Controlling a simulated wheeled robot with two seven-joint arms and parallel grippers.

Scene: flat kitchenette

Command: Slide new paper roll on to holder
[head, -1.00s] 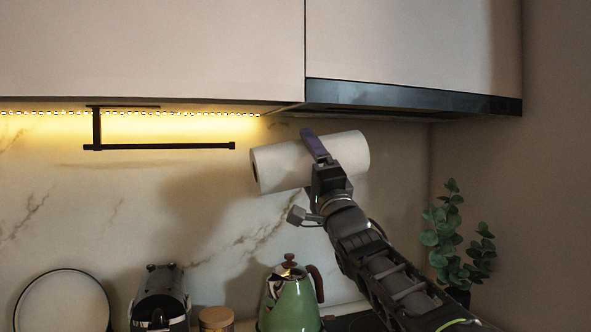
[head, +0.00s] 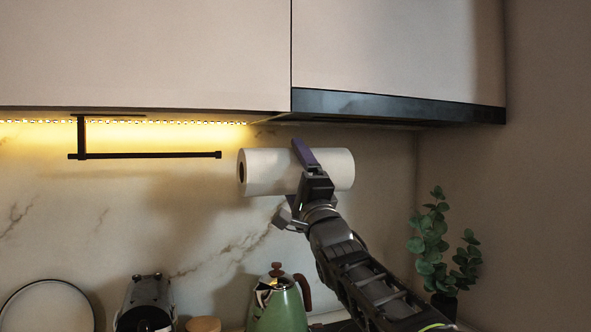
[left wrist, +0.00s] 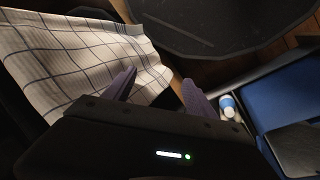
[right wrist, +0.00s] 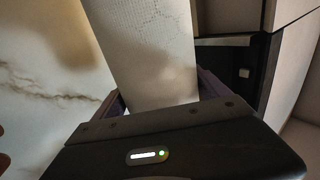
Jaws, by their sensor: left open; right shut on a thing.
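The white paper roll (head: 268,172) is held nearly level in the head view, its dark core opening facing left. My right gripper (head: 306,160) is shut on it around the middle; the roll also shows between the fingers in the right wrist view (right wrist: 150,50). The black holder (head: 150,155) hangs under the wall cabinet, its bar pointing right with a free end. The roll's left end is a short gap to the right of the bar's tip and slightly lower. My left gripper (left wrist: 155,88) is open and empty in the left wrist view, and outside the head view.
The wall cabinet (head: 150,55) and black hood edge (head: 400,106) are above the roll. A green kettle (head: 278,305), a dark appliance (head: 146,300) and a plant (head: 440,245) stand below. A checked cloth (left wrist: 80,60) lies near my left gripper.

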